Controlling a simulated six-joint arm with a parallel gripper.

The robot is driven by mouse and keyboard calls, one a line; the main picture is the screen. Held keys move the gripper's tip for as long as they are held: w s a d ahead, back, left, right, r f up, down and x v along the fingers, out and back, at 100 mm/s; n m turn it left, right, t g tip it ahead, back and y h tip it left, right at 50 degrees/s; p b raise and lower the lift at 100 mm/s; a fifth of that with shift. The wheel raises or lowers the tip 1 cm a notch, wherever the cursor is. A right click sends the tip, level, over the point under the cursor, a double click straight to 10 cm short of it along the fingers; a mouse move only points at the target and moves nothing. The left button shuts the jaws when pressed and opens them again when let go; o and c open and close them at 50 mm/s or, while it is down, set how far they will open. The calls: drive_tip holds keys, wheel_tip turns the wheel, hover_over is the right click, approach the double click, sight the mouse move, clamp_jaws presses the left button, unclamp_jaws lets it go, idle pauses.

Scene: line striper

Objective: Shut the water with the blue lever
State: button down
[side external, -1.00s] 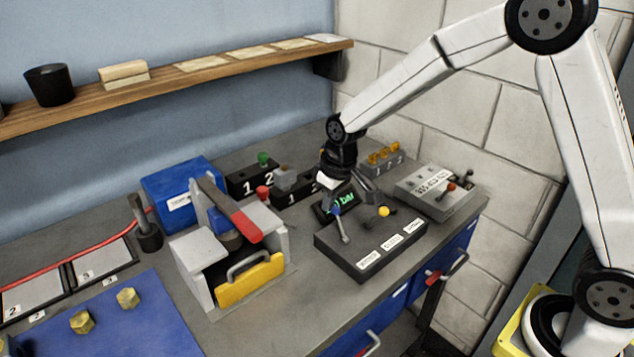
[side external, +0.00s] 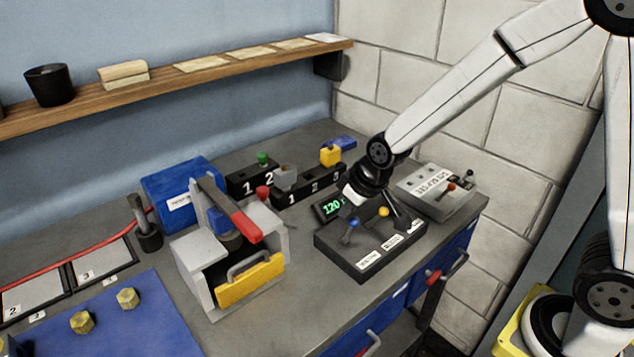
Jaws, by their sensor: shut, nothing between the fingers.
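The lever block (side external: 372,262) is a dark box with white labels along its front edge. The blue-knobbed lever (side external: 351,228) stands at its left end, leaning up and slightly right. A yellow-knobbed lever (side external: 383,212) stands to its right. My gripper (side external: 408,220) is shut and empty, pointing down over the right part of the block, apart from the blue lever. It hides the block's right rear; I cannot tell whether it touches anything there.
A grey control box (side external: 437,190) with small levers stands right of my gripper. A press-like fixture (side external: 230,245) with a red handle and yellow front stands left. Numbered black blocks (side external: 305,188) stand behind. Bare bench lies between fixture and lever block.

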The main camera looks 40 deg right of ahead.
sight(355, 221)
drive_tip(key=shift+s+f, duration=0.2)
drive_tip(key=shift+s, duration=0.95)
drive_tip(key=shift+s+f, duration=0.3)
drive_tip(key=shift+s, duration=0.3)
drive_tip(key=shift+r, duration=0.85)
drive_tip(key=shift+w+r, duration=0.15)
